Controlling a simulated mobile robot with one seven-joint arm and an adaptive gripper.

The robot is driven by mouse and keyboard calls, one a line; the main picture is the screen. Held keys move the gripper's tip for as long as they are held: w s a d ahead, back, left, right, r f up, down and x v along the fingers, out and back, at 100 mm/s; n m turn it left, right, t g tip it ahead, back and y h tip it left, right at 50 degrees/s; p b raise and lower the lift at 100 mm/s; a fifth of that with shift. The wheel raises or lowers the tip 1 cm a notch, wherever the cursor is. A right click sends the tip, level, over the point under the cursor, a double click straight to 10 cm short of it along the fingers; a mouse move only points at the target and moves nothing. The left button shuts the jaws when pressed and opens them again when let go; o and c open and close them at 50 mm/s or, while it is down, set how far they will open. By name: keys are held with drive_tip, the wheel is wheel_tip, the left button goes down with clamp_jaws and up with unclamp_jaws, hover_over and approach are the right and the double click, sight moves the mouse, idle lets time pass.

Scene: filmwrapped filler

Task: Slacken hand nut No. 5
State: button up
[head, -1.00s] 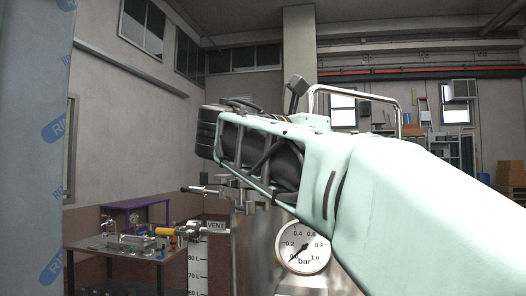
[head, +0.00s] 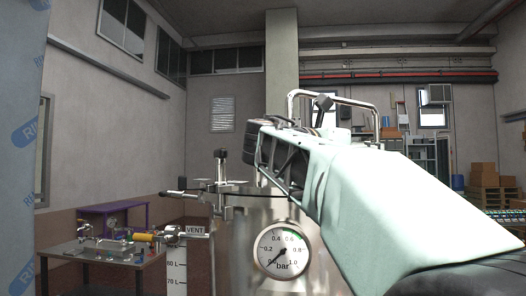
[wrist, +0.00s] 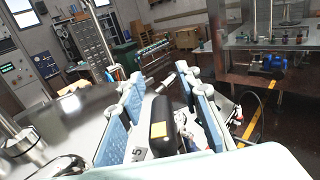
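In the wrist view the two blue-padded fingers of my gripper (wrist: 160,115) stand apart. In the head view my arm hides the fingers and this nut. The steel vessel (head: 235,240) carries a pressure gauge (head: 284,250) with its needle near zero. Another black-topped hand nut (head: 220,155) stands upright on the vessel's left rim.
A bench with fittings (head: 95,255) stands at the left. In the wrist view the shiny lid (wrist: 75,110) spreads left, with metal fittings (wrist: 25,145) on it. A wrapped column (head: 20,100) is at the far left.

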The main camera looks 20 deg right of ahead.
drive_tip(key=shift+c, duration=0.4)
clamp_jaws()
